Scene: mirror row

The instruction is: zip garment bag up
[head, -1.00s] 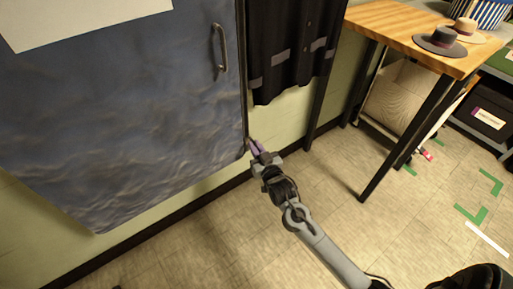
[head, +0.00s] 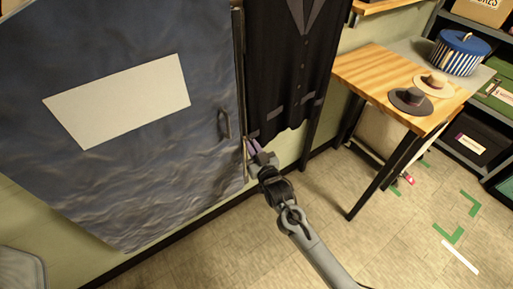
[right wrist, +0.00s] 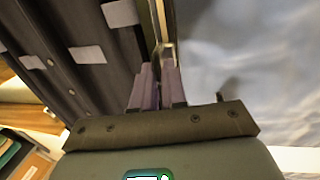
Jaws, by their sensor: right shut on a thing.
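The garment bag (head: 150,175) is a large blue-grey wrinkled panel hanging at the left in the head view, with a blank white label (head: 120,100) and a dark handle (head: 223,123). A dark suit (head: 285,75) hangs beside its right edge. My right gripper (head: 250,148) is at that edge, just below handle height. In the right wrist view its purple-grey fingers (right wrist: 157,88) are shut on a small metallic piece, seemingly the zip pull (right wrist: 163,50), at the dark edge strip. The fingers hide part of it. My left gripper is not in view.
A wooden table (head: 375,80) with a grey hat (head: 411,100) and a straw hat (head: 434,85) stands at the right. The floor (head: 300,225) in front is mostly clear.

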